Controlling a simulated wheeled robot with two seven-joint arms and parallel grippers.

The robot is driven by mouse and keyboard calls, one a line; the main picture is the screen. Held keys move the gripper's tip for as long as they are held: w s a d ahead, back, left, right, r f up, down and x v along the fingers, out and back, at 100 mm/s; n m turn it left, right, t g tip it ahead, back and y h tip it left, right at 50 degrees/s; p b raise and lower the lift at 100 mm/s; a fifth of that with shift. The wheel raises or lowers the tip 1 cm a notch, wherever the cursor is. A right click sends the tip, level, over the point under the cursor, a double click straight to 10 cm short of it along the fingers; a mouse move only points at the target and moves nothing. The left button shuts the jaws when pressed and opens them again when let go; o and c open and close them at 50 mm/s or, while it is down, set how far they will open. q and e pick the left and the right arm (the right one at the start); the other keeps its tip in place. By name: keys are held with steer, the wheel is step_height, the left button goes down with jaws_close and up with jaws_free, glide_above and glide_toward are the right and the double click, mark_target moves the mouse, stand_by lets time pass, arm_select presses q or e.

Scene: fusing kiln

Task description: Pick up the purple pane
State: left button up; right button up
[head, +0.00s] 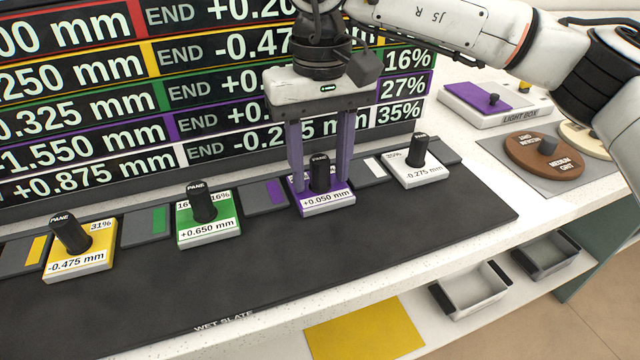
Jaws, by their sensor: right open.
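The purple pane (328,208) stands on the dark wet slate, with a black knob on top and a label reading +0.050 mm. My right gripper (320,180) points down over it, with one finger on each side of the black knob. The jaws are open, and the fingertips are low, close to the pane's top. I cannot tell whether they touch it. My left gripper is not in view.
A green pane (208,232) and a yellow pane (78,264) stand to the left, a white pane (418,176) to the right. A display board (60,130) rises behind. A light box (495,108) and grit discs (545,150) lie right. The slate's front (330,265) is clear.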

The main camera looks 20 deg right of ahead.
steer(key=shift+f, duration=0.15)
jaws_close()
